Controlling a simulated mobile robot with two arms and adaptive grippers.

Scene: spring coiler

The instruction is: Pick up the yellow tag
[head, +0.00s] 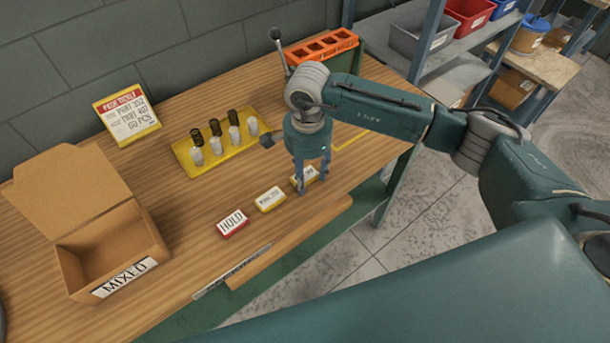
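Two yellow-edged tags with white labels lie on the wooden table. One yellow tag (270,199) lies clear in the middle of the row. The other yellow tag (309,175) lies to its right, partly hidden by my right gripper (312,181). A red tag reading HOLD (232,222) lies at the left end of the row. My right gripper points down at the right-hand yellow tag. Its fingers are apart, one in front of the tag and one by its right end. I cannot tell whether they touch it. My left gripper is not in view.
An open cardboard box marked MIXED (150,247) stands at the left. A yellow tray (218,163) holds several dark springs and white cylinders. A sign (127,115) and an orange rack (320,46) stand at the back. Shelves with bins (424,30) are beyond.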

